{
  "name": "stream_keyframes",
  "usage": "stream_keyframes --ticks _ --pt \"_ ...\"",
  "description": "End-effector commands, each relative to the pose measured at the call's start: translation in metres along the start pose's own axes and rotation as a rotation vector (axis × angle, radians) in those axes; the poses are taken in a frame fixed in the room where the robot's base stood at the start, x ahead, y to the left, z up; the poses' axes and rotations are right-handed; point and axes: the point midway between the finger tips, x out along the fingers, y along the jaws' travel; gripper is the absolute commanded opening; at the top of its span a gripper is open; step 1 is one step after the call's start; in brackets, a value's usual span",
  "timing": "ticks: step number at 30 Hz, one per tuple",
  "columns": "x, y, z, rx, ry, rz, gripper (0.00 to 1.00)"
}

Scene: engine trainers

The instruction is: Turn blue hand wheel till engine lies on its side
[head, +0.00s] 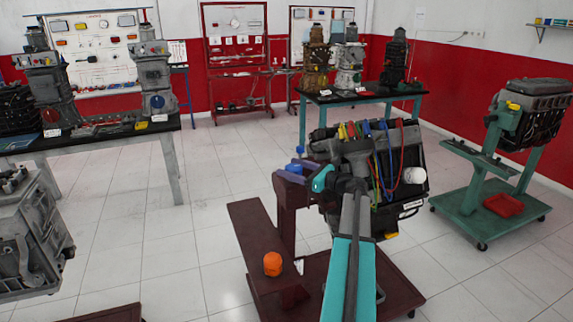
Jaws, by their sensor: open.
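The engine (404,158) is dark grey and black, with red, yellow, green and blue hoses over its side and a white filter at its right. It sits roughly upright, slightly tilted, on a maroon stand (252,240). The small blue hand wheel (293,168) is at the stand's post, left of the engine. My teal and grey arm hides part of the stand and engine.
An orange ball-like object (272,263) rests on the stand's beam. A teal wheeled stand (487,214) with another engine is at right. A grey engine (32,240) is close at left. Tables with engines stand behind. The white tiled floor (150,240) is clear at centre left.

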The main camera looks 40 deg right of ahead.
Motion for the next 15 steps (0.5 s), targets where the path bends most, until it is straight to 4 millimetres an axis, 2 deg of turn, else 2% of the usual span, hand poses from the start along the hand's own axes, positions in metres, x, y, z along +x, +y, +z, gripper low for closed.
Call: stream_keyframes --ticks 1,6,15 --pt "0.008 0.0 0.001 0.001 0.0 0.002 0.69" --pt "0.023 0.0 0.0 0.001 0.0 0.001 0.69" --pt "0.031 0.001 -0.001 0.001 0.0 0.001 0.69"
